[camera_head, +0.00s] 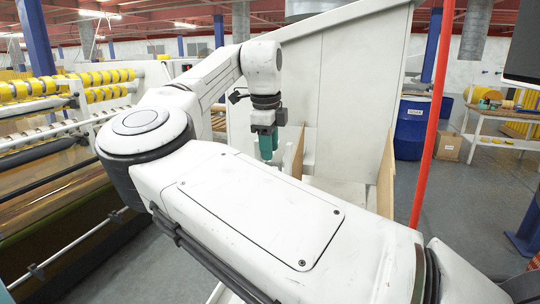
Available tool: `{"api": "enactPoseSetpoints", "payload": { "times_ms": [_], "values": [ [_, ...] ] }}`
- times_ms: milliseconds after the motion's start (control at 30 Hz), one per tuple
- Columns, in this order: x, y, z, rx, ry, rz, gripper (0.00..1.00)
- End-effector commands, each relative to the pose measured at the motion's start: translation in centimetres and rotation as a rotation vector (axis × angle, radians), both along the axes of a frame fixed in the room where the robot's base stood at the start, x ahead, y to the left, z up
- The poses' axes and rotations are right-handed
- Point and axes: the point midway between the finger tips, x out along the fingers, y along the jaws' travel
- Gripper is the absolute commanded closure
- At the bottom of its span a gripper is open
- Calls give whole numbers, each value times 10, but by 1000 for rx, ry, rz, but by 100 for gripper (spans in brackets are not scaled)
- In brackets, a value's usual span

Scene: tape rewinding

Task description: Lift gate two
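No part carries a readable gate number, so I cannot tell which one is gate two. A tape machine (150,80) with yellow tape rolls (60,87) on its shafts stands at the left; my arm hides part of it. My gripper (268,158) hangs pointing down in front of a large white panel (345,90). Its teal fingers overlap in this view, so their gap cannot be judged. I see nothing held below them. The gripper is apart from the yellow rolls.
Tan boards stand upright right of my gripper, one near (298,152) and one farther right (386,178). A red post (432,120) rises beyond them. A blue drum (411,128), a cardboard box (449,146) and a table (500,138) stand behind. Grey floor (475,205) is open at right.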

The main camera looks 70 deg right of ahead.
Motion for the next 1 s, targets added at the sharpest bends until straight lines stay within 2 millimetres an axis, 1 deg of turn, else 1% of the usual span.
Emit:
{"api": "enactPoseSetpoints", "payload": {
  "times_ms": [100,233,367,567,667,933,967,1000],
  "values": [
    [0,-3,-15,1,0,0,64],
    [0,-5,-25,0,1,0,64],
    [0,-6,-28,0,1,0,64],
    [0,-6,-29,0,1,0,64],
    [0,-6,-28,0,1,0,72],
    [0,-6,-28,0,1,0,98],
    [0,-6,-28,0,1,0,100],
    [0,-6,-28,-1,1,0,100]
  ]
}}
